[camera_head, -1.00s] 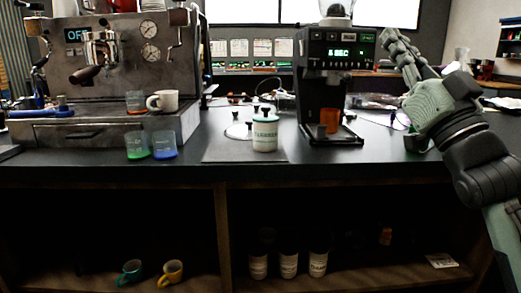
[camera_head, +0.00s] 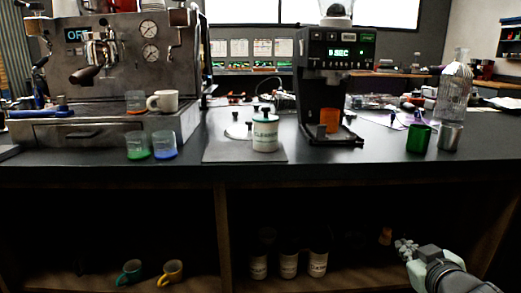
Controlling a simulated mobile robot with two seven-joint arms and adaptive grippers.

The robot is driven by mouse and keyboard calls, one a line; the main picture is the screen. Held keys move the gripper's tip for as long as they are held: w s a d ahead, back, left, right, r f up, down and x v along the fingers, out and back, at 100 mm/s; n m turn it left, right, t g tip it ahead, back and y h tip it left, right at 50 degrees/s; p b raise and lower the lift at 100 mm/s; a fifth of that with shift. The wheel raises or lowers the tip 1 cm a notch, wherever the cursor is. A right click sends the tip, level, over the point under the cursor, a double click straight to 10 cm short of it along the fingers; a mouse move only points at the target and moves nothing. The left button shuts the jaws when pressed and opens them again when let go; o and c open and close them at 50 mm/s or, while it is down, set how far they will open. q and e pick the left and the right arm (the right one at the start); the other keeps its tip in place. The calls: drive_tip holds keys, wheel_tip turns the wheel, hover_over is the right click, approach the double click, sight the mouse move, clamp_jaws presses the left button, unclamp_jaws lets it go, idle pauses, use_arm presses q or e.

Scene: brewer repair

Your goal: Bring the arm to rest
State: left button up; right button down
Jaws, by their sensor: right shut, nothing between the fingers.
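My right gripper (camera_head: 405,248) is at the lower right, below the counter's front edge and in front of the lower shelf. It is shut and empty, with its arm coming in from the bottom right corner. My left gripper is not in view. The black grinder (camera_head: 325,90) stands on the counter with its display lit and an orange cup (camera_head: 329,119) under its spout. The espresso machine (camera_head: 105,75) stands at the left with a lit display.
The counter (camera_head: 330,167) holds a white cleaner jar (camera_head: 265,133), a green cup (camera_head: 419,138), a metal cup (camera_head: 449,136) and a clear bottle (camera_head: 453,95). Two small glasses (camera_head: 164,145) stand near the front edge. Bottles (camera_head: 288,264) and mugs (camera_head: 171,272) stand on the lower shelf.

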drive_tip(key=s+d+f+n+g+h, duration=0.15)
drive_tip(key=s+d+f+g, duration=0.3)
drive_tip(key=s+f, duration=0.75)
drive_tip(key=s+d+f+g+h, duration=0.2)
drive_tip(key=s+d+f+g, duration=0.25)
drive_tip(key=s+f, duration=0.7)
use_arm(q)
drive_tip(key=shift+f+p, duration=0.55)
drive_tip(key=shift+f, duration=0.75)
use_arm(e)
drive_tip(key=s+a+f+m+g+y, duration=0.1)
drive_tip(key=a+f, duration=0.3)
drive_tip(key=a, duration=0.3)
drive_tip(key=s+a+f+m+y, duration=0.1)
drive_tip(key=a+f+y, duration=0.1)
drive_tip(key=a, duration=0.5)
drive_tip(key=shift+s+f+m+g, duration=0.2)
drive_tip(key=shift+f+m+g, duration=0.2)
drive_tip(key=shift+f, duration=0.45)
drive_tip(key=shift+a+y, duration=0.1)
drive_tip(key=shift+y, duration=0.15)
